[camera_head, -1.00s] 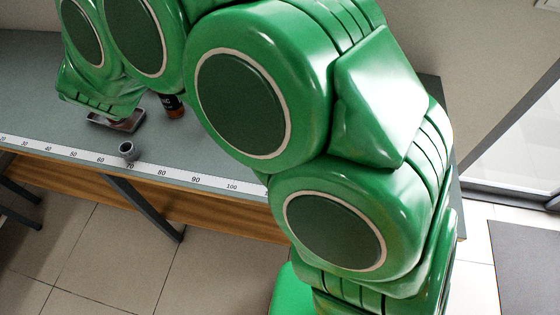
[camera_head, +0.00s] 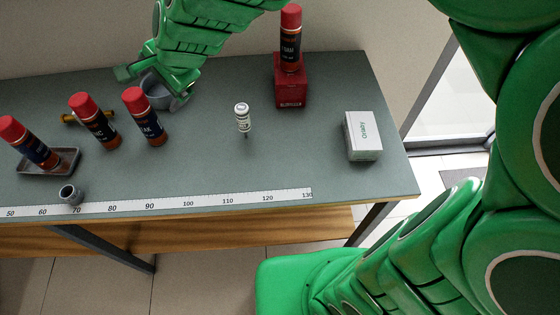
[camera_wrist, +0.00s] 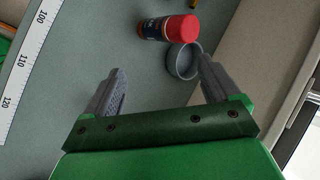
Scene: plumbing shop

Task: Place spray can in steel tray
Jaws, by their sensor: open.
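One spray can (camera_head: 35,146) with a red cap and dark label stands in the shallow steel tray (camera_head: 68,164) at the far left of the bench in the head view. My gripper (camera_wrist: 160,72) is open, with nothing between its fingers in the wrist view. It is at the back of the bench in the head view, well right of the tray and close to a grey round cup (camera_head: 157,93). In the wrist view a red-capped can (camera_wrist: 163,28) and the grey cup (camera_wrist: 183,66) are beyond the fingers; the right fingertip overlaps the cup, and contact cannot be told.
Two similar cans (camera_head: 100,128) (camera_head: 150,125) stand right of the tray, a brass piece (camera_head: 70,118) behind. Another can (camera_head: 290,45) stands on a red box (camera_head: 291,90). A white bottle (camera_head: 243,120), white box (camera_head: 361,136) and grey pipe fitting (camera_head: 70,195) stand apart. The bench's middle front is clear.

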